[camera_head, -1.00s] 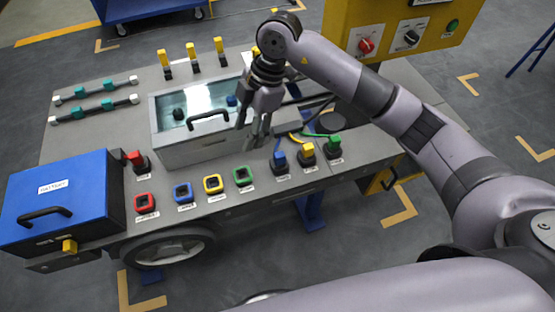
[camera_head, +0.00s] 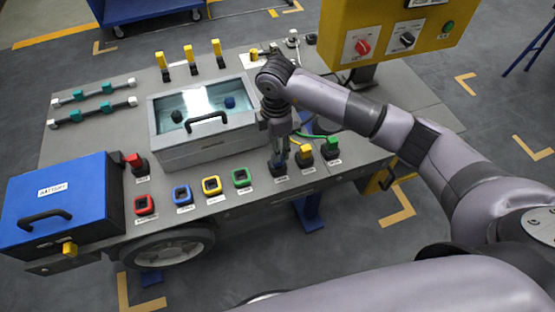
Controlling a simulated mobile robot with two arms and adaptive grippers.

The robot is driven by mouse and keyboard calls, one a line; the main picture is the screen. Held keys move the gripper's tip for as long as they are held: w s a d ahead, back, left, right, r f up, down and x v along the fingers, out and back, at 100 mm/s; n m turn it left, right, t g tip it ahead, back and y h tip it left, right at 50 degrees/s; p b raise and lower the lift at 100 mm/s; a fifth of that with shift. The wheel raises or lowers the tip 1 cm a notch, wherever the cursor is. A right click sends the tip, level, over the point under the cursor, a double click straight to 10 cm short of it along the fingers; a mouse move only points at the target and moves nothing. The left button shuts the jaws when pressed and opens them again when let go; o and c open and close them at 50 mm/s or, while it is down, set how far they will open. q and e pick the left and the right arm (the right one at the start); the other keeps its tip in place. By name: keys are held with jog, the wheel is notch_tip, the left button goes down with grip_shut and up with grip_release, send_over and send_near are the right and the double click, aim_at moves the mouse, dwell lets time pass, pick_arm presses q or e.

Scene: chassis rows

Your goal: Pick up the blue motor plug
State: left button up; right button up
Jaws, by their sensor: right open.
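Only the dark base (camera_head: 278,170) shows below the fingers. I cannot tell whether the fingers touch the plug. The yellow plug (camera_head: 304,152) and the green plug (camera_head: 332,144) stand close by on the right. The blue square socket (camera_head: 182,195) is to the left, between the red and yellow ones. My left gripper is not in view.
A grey box with a glass lid (camera_head: 196,155) stands just left of my gripper. A blue battery box (camera_head: 60,203) and a red plug (camera_head: 135,158) are at the left. A yellow switch panel (camera_head: 378,28) rises behind my arm. Cables run behind the plugs.

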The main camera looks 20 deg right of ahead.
jog(key=shift+s+d+f+p, duration=0.1)
jog(key=shift+f+p, duration=0.2)
jog(key=shift+f, duration=2.35)
jog(key=shift+c, duration=0.5)
grip_shut()
